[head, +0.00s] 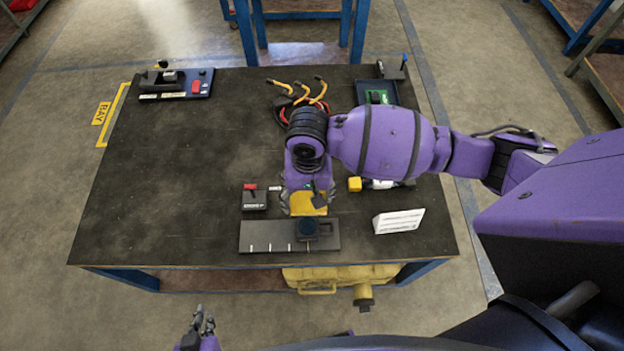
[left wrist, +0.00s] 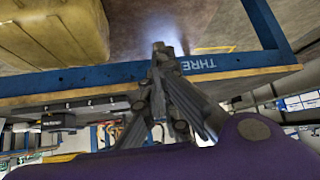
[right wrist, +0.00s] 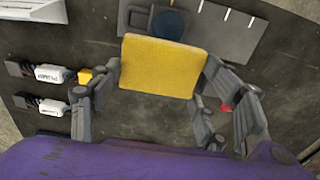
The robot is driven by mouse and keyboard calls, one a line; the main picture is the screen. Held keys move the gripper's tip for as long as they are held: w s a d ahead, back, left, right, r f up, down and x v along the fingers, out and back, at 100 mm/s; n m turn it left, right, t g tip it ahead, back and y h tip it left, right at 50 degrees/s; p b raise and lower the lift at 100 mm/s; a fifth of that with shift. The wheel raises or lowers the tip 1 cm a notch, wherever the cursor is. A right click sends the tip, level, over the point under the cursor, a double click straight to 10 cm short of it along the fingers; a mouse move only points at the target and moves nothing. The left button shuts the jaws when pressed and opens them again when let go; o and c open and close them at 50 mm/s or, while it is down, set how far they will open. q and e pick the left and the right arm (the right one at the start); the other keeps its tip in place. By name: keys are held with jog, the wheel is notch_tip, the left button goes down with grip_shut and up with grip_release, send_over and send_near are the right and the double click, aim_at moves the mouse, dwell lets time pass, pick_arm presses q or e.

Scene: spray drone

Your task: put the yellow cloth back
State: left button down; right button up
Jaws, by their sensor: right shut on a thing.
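The yellow cloth (head: 308,203) is a flat square held in my right gripper (head: 308,210), over the front part of the dark table (head: 180,170). In the right wrist view the cloth (right wrist: 162,66) spans between the two fingers of my right gripper (right wrist: 162,85), which touch its left and right edges. My left gripper (head: 203,322) is in front of the table, low and away from the cloth. It also shows in the left wrist view (left wrist: 165,85), below the table edge, with its fingers close together; whether they are fully closed is unclear.
A small red-switch box (head: 254,197) is left of the cloth, a white card (head: 398,221) to the right. Coloured cables (head: 303,95) lie farther back. The table's left half is mostly clear.

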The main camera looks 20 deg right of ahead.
jog(key=w+d+f, duration=0.1)
jog(key=w+f, duration=0.1)
jog(key=w, duration=0.1)
jog(key=w+d+f+b, duration=0.1)
jog(key=w+f, duration=0.1)
jog(key=f, duration=0.1)
jog(key=w+d+f+b, duration=0.1)
jog(key=w+f, duration=0.1)
jog(key=w, duration=0.1)
jog(key=shift+w+d+f, duration=0.25)
jog(key=shift+w+f, duration=0.05)
jog(key=shift+w+d+f, duration=0.15)
jog(key=shift+w+f, duration=0.15)
jog(key=shift+w, duration=0.05)
notch_tip(320, 180, down, 3)
jog(key=shift+w+f+b, duration=0.1)
jog(key=shift+w+b, duration=0.05)
jog(key=shift+b, duration=0.15)
pick_arm(q)
jog(key=f, duration=0.2)
jog(key=shift+s+a+f, duration=0.2)
jog(key=shift+s+f, duration=0.15)
jog(key=shift+f, duration=0.05)
pick_arm(e)
jog(key=shift+f, duration=0.1)
